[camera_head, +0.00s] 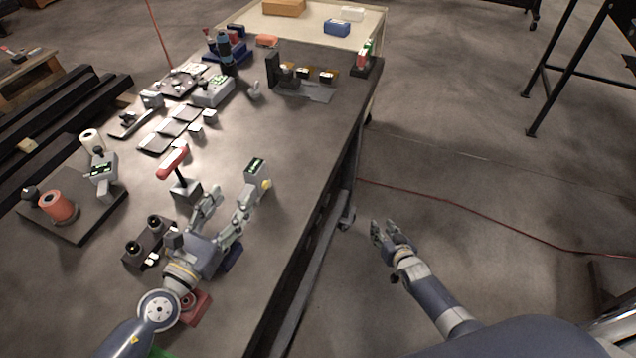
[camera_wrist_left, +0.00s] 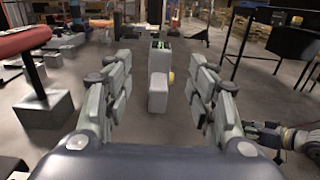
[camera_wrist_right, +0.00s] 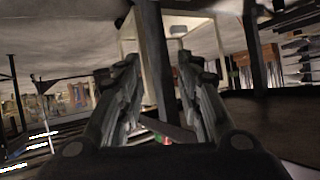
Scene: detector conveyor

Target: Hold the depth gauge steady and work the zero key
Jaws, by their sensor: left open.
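The depth gauge looks to be the small grey device with a green-lit display (camera_head: 256,168), upright near the table's right edge. A yellow round part shows at its right side. In the left wrist view the gauge (camera_wrist_left: 159,58) stands ahead, between the fingers in the picture, with a pale grey block (camera_wrist_left: 158,94) on its near side. My left gripper (camera_head: 227,205) is open and empty, its fingers pointing at the gauge, apparently short of it. My right gripper (camera_head: 388,234) is open and empty, beyond the table's right edge. I cannot make out the zero key.
A red-topped stand (camera_head: 173,162) is close left of my left gripper. A black twin-knob block (camera_head: 150,243) lies nearer. A dark plate (camera_head: 72,222) at left bears another display device (camera_head: 102,172) and a copper-coloured spool (camera_head: 57,207). Open floor lies right of the table (camera_head: 310,150).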

